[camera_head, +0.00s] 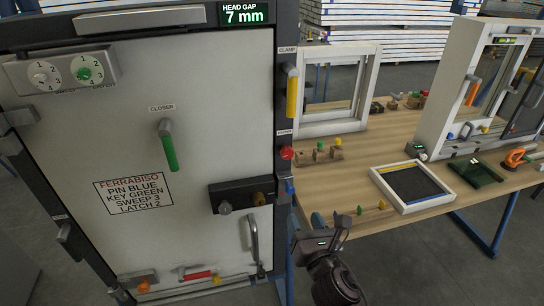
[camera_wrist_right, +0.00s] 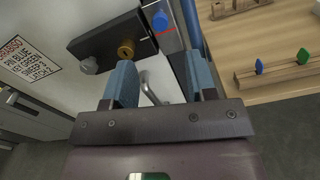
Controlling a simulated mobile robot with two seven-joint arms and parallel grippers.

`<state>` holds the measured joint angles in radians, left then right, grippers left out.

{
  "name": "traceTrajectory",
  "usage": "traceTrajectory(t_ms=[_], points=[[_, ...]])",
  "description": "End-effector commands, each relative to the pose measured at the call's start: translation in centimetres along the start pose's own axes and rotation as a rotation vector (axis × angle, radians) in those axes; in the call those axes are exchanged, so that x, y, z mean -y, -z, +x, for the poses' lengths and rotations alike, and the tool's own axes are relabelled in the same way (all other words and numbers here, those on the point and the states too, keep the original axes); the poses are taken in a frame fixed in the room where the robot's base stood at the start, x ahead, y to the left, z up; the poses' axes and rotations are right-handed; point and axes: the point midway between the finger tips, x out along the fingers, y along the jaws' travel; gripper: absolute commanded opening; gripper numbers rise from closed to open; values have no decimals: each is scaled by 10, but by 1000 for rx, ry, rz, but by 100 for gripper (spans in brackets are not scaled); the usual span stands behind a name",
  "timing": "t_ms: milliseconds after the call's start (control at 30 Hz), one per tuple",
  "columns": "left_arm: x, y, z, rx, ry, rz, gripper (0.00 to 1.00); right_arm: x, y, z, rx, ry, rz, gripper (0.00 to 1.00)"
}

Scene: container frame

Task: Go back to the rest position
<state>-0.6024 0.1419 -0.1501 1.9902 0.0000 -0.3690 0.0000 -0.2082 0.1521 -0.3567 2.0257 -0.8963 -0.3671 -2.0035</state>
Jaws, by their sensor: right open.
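My right gripper (camera_head: 330,224) is in the lower middle of the head view, in front of the gap between the door panel and the table. In the right wrist view my right gripper (camera_wrist_right: 160,75) has its two blue-grey fingers spread apart. Nothing is held between them. Beyond the fingers are the black lock box (camera_wrist_right: 108,44) with its brass knob (camera_wrist_right: 126,48) and the grey door handle (camera_wrist_right: 150,88). My left gripper is not in view.
The large white door panel (camera_head: 120,125) in a dark frame fills the left side. The wooden table (camera_head: 350,180) on the right carries a white tray (camera_head: 433,200), a small window frame (camera_head: 332,127) and a larger white frame (camera_head: 447,85). Open floor (camera_head: 395,275) shows below the table.

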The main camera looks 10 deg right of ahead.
Motion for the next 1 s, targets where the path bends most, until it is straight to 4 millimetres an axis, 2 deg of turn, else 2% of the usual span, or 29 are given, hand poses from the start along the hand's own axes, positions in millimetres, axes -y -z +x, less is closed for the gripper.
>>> traceTrajectory(t_ms=[167, 267, 633, 867, 1000], points=[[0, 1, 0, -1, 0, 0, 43, 0, 0, 0, 0, 0, 51, 52], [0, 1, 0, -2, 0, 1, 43, 0, 0, 0, -2, 0, 168, 52], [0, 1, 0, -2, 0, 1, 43, 3, 11, 1, -69, 17, 1010, 52], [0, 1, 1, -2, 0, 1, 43, 20, 31, -8, -117, 104, 1588, 52], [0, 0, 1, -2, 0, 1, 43, 35, 48, -21, -129, 196, 1950, 52]])
